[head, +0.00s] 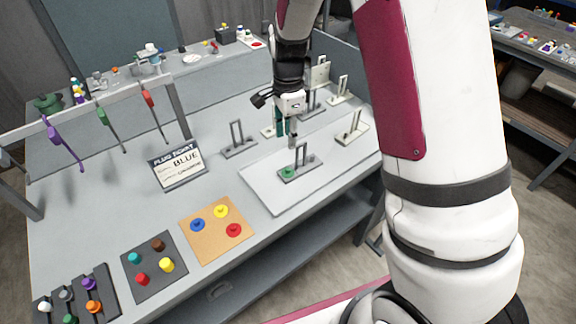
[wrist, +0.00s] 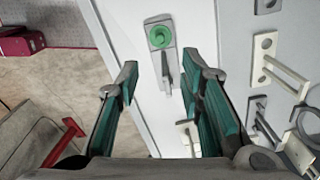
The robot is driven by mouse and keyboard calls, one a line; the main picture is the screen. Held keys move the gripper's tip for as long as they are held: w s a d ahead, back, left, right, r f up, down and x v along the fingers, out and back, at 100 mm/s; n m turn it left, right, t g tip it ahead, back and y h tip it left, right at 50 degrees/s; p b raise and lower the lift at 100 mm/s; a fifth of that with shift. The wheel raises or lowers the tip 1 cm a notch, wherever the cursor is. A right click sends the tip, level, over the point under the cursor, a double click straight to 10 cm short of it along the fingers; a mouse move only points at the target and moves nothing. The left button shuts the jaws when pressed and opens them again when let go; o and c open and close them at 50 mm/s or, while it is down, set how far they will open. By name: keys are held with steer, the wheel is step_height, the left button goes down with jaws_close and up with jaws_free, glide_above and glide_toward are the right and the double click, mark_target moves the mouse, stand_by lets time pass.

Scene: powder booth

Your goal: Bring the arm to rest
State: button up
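My arm reaches over the workbench (head: 110,205) from the right. My gripper (head: 286,132) points down above the pale board (head: 270,194), close behind a grey bracket (head: 304,168) with a green plug (head: 288,171) on its base. In the wrist view, the teal-padded fingers of my gripper (wrist: 168,78) stand well apart with nothing held between them. The green plug (wrist: 160,37) and its bracket (wrist: 166,66) show beyond the fingertips. Whether the gripper touches the bracket's upright is not clear.
More brackets (head: 352,130) stand right of and behind my gripper. A rack (head: 110,95) with hanging coloured hooks stands at left.

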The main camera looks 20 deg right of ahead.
stand_by(0.4)
steer(key=s+r+n+t, duration=0.2)
steer(key=s+r+n, duration=0.4)
steer(key=s+r, duration=0.3)
steer(key=s+r+n+t, duration=0.2)
steer(key=s+r+n, duration=0.45)
steer(key=r, duration=0.55)
steer(key=s+r+n+t+b, duration=0.1)
steer(key=s+n, duration=0.4)
steer(key=s, duration=0.4)
steer(key=shift+s+r+t, duration=0.2)
steer(key=shift+s+t, duration=0.05)
steer(key=shift+t, duration=0.05)
